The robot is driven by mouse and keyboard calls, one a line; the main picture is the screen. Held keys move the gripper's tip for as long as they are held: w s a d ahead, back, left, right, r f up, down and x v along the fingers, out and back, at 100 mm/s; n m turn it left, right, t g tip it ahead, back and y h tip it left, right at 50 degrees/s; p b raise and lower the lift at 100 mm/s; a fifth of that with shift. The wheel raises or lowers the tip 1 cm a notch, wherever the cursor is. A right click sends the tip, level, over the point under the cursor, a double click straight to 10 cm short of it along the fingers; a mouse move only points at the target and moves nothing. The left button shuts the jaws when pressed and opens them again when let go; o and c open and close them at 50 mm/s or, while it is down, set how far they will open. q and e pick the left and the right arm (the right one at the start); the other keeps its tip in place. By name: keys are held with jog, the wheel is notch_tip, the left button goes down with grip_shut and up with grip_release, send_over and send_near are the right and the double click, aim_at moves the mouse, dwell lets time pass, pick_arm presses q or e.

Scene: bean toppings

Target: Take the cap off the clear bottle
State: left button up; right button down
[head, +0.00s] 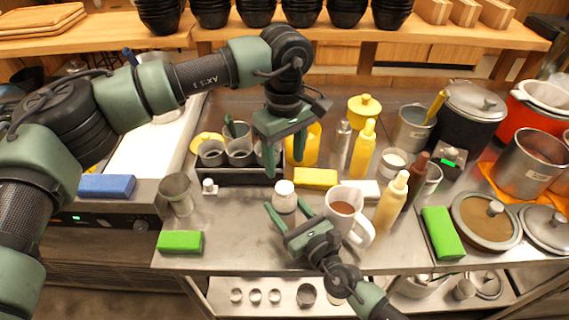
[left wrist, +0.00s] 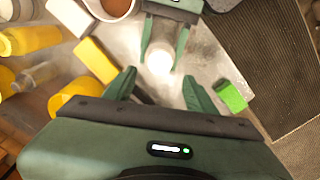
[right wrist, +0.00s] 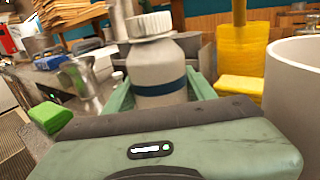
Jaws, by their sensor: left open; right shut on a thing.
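The clear bottle (right wrist: 160,62) looks greyish with a dark blue band and stands upright in the right wrist view. Its white ribbed cap (right wrist: 150,25) sits on top. My right gripper (right wrist: 160,92) is shut on the bottle's body, below the cap. In the head view the cap (head: 285,187) is seen from above, with the right gripper (head: 292,214) around the bottle. My left gripper (head: 284,168) is open and empty, pointing down above and behind the bottle. In the left wrist view the cap (left wrist: 160,62) lies just beyond the open left fingers (left wrist: 159,88).
A white pitcher (head: 340,208) of brown liquid stands close right of the bottle. A yellow sponge (head: 315,177) and a dark rack (head: 235,176) with cups are behind. A green sponge (head: 180,241) and a metal cup (head: 176,194) are left. Sauce bottles (head: 391,203) crowd the right.

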aim_at(284, 187)
pick_arm(q)
jog(key=m, duration=0.6)
jog(key=shift+m, duration=0.3)
jog(key=m, duration=0.4)
jog(key=shift+f+m, duration=0.1)
jog(key=shift+m, duration=0.5)
jog(key=shift+f, duration=3.9)
